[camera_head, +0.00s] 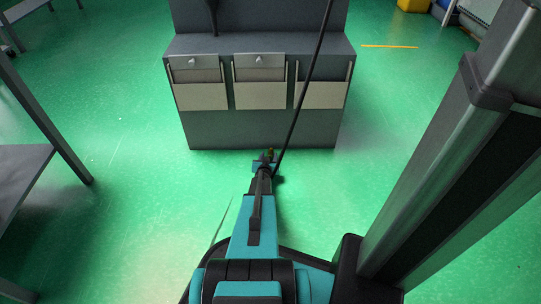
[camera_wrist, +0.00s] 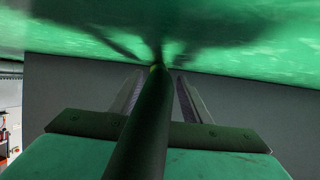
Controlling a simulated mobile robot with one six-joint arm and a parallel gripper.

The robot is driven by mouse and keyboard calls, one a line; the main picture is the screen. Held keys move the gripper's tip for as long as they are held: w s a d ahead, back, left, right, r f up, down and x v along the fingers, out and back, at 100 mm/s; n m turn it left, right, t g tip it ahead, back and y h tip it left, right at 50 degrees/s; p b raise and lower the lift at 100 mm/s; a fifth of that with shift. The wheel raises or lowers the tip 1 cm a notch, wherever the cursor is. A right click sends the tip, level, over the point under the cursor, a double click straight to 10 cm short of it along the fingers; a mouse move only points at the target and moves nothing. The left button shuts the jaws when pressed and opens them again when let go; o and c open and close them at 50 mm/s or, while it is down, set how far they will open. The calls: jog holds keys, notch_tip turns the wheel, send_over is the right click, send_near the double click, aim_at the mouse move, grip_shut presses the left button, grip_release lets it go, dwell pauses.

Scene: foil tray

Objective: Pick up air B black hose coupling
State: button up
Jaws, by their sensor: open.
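The black hose (camera_head: 308,78) runs down from the top of the head view, in front of the grey cabinet, to my gripper (camera_head: 267,158). A small coupling with a yellowish and reddish tint (camera_head: 270,151) shows at the gripper's tip. In the wrist view the hose (camera_wrist: 143,125) runs up the middle, very near the camera, and ends between the two fingertips of my gripper (camera_wrist: 158,76). A small yellowish end (camera_wrist: 155,66) shows there. The fingers are open, one on each side of the hose end; whether they touch it I cannot tell.
The grey cabinet (camera_head: 262,130) with several pale-fronted bins stands just beyond my gripper. A dark metal table (camera_head: 25,165) is at the left. A yellow box (camera_head: 413,5) is far back at the right. The green floor (camera_head: 130,205) is clear left of my arm.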

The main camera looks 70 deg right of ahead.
jog(key=shift+b+x, duration=0.3)
jog(key=shift+x, duration=0.8)
grip_shut()
